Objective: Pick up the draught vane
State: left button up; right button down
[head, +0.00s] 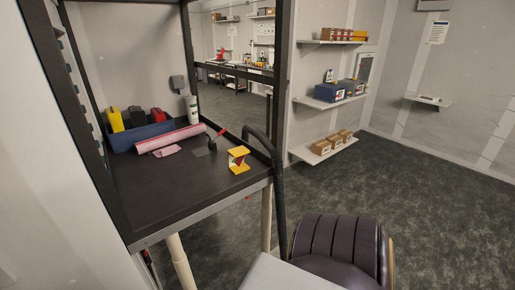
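A small yellow piece with a red and pale middle (238,160) stands on the dark top of the extraction bench (160,205), near its right edge. It looks most like the draught vane, though it is too small to be sure. A red and dark tool (216,138) lies behind it to the left, beside a dark grey flat patch (200,152). Neither of my grippers is in view.
A pink roll (170,140), a pink cloth (166,151) and a blue bin (142,136) lie at the bench's back. A white canister (192,109) stands there. A black hose (277,170) curves by the right edge. A purple padded seat (340,250) stands in front.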

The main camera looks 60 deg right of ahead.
aim_at(239, 159)
jog(key=z, duration=1.85)
